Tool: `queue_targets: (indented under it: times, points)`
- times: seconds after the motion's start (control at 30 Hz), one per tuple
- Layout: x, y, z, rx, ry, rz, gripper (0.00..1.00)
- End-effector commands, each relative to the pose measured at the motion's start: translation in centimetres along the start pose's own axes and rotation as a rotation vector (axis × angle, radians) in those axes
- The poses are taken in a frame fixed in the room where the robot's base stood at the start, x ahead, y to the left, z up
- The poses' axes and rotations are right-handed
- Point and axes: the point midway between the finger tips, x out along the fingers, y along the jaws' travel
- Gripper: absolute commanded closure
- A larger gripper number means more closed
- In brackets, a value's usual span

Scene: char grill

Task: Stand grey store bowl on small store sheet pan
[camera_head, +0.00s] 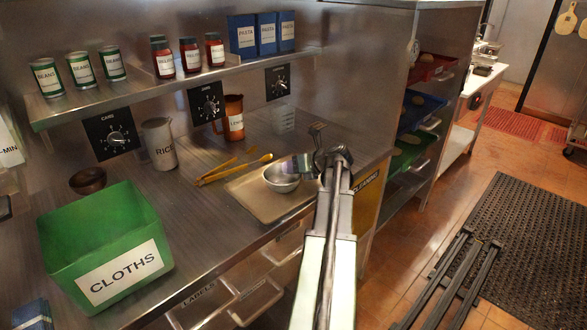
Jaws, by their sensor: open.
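The grey bowl (282,184) is upright and appears to stand on the far right part of the small tan sheet pan (246,194), which lies on the steel counter. My gripper (297,166) is at the bowl's upper right rim, at the end of my arm. It is open; its fingers are small and partly hidden, so I cannot tell whether they touch the rim. My arm hides the right end of the pan.
Yellow tongs (232,170) lie beside the pan's far left.

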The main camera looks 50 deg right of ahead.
Motion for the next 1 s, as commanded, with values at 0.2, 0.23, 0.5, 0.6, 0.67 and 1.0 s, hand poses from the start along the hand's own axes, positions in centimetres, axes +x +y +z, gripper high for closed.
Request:
queue_targets:
  times: [0.2,0.23,0.5,0.6,0.67,1.0]
  points:
    - [-3.5,0.4,0.6,0.002,-0.002,-0.002,0.58]
    - [-4.4,0.5,0.7,0.002,-0.001,-0.002,0.58]
    - [-10.9,0.4,0.6,0.002,-0.001,-0.002,0.58]
    - [-12.0,0.2,0.4,0.000,0.000,-0.001,0.58]
    - [-12.2,0.2,0.3,0.000,0.000,-0.001,0.58]
    - [-12.1,0.1,0.2,0.000,0.000,0.000,0.58]
